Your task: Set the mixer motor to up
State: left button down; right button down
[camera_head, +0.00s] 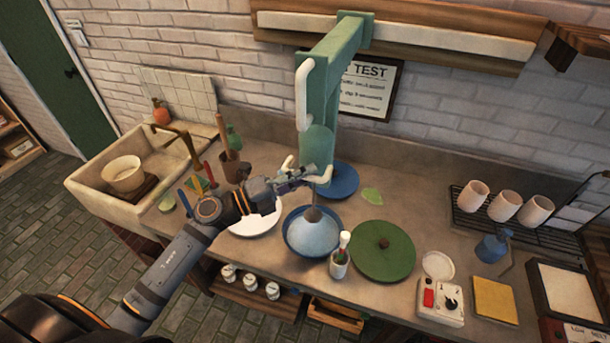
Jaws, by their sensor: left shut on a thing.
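The mixer motor (317,147) is a green cylinder on the green stand (338,50), which reaches out from the wall. It hangs over the worktop, above the blue bowl's back edge, and has pale handles (323,178) at its lower end. A separate white lever (303,95) is on the front of the stand. My left gripper (304,174) is at the motor's lower left, shut on what looks like one of its pale handles. The fingers partly hide the grip. The blue bowl (289,245) with a pale blue mound stands below. My right gripper is not in view.
A white plate (258,222) lies under my left forearm, and a blue plate (341,182) behind the motor. Cups (504,205) fill a rack at right.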

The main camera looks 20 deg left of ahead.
pick_arm(q)
jog(key=shift+r, duration=0.4)
jog(key=c, duration=1.3)
grip_release()
jog(key=shift+c, duration=0.2)
jog(key=shift+f, duration=0.1)
